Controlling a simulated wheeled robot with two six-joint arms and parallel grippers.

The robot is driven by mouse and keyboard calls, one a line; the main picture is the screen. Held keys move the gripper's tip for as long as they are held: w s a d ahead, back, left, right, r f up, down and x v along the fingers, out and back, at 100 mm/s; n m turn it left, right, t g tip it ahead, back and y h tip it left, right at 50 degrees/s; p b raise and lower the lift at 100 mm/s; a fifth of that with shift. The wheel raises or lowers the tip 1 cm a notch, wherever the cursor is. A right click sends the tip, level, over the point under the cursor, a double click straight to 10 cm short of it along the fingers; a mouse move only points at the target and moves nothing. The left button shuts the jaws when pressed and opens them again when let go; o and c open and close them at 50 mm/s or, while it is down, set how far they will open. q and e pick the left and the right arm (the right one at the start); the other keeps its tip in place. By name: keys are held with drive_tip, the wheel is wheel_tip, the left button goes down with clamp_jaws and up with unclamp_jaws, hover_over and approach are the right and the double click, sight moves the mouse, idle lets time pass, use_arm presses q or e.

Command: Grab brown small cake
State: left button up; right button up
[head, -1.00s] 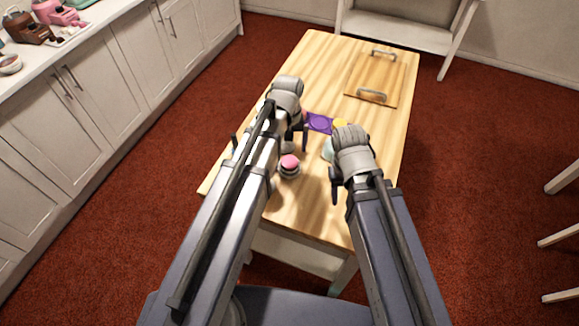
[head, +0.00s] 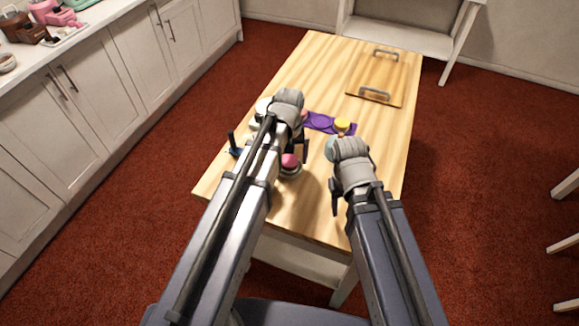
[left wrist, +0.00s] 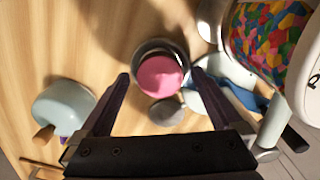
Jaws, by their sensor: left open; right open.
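I cannot make out a brown small cake in either view. A round pink-topped piece (head: 290,160) sits in a dark grey round holder on the table. The left wrist view shows this pink piece (left wrist: 160,76) from above, between and just beyond the fingertips. My left gripper (left wrist: 160,80) is open and empty over the table; in the head view its arm hides part of the tabletop. My right gripper (head: 342,190) is open near the table's right side, partly hidden by its own wrist.
A purple mat (head: 318,122) has a yellow round piece (head: 343,124) at its right end. A pale blue-green bowl (left wrist: 62,104) with a brown handle-like part lies left in the wrist view. A colourful patterned container (left wrist: 268,38) stands right. A wooden board (head: 375,80) with metal handles lies farther back.

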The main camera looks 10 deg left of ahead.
sight(290, 160)
use_arm(q)
drive_tip(key=c, duration=1.5)
drive_tip(key=shift+r, duration=0.1)
drive_tip(key=shift+r, duration=0.1)
use_arm(e)
drive_tip(key=shift+r, duration=0.2)
use_arm(q)
wheel_tip(290, 160, up, 10)
drive_tip(key=p, duration=1)
use_arm(e)
wheel_tip(290, 160, up, 10)
